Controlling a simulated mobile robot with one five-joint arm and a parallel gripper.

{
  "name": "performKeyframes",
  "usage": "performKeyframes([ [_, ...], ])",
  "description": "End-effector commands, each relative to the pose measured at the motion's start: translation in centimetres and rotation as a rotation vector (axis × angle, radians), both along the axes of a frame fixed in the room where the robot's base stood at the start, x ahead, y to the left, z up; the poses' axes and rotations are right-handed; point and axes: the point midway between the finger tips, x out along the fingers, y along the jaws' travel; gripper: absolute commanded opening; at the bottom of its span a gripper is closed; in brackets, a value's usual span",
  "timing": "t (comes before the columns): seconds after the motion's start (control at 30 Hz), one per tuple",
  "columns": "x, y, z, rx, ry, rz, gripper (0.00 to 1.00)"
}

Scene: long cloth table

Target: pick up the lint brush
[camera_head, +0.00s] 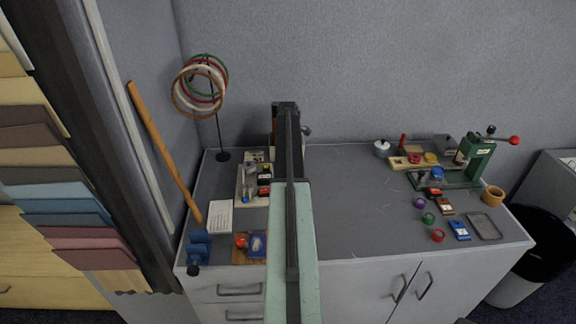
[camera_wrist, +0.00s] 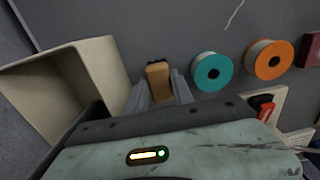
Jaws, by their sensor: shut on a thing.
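In the wrist view, a tan, wood-coloured piece with a dark top end, which I take to be the lint brush (camera_wrist: 158,79), stands between the two grey fingers of my gripper (camera_wrist: 161,92). The fingers are shut on it, one on each side. Its lower part is hidden by the gripper body. In the head view my arm reaches away over the table, and the brush and fingertips are hidden behind it.
A cream open box (camera_wrist: 107,70) is close left of my gripper in the wrist view. A teal roll (camera_wrist: 199,74) and an orange roll (camera_wrist: 254,63) lie to the right. The grey tabletop (camera_head: 345,215) is clear right of my arm; a green press (camera_head: 478,160) stands farther right.

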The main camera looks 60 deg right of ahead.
Motion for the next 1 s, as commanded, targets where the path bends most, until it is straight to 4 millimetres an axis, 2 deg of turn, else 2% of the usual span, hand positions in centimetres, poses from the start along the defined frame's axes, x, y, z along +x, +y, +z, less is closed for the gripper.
performKeyframes([
  [0.17, 0.0, 0.0, 1.3, 0.000, 0.000, -0.001, 0.00],
  [0.4, -0.3, 0.2, 4.4, 0.000, 0.000, -0.001, 0.00],
  [0.47, -1.7, 1.4, 3.8, 0.000, 0.000, -0.003, 0.00],
  [0.8, -8.2, 6.6, 4.5, 0.000, 0.000, -0.004, 0.00],
  [1.0, -11.1, 8.9, 4.9, 0.000, 0.000, -0.003, 0.00],
])
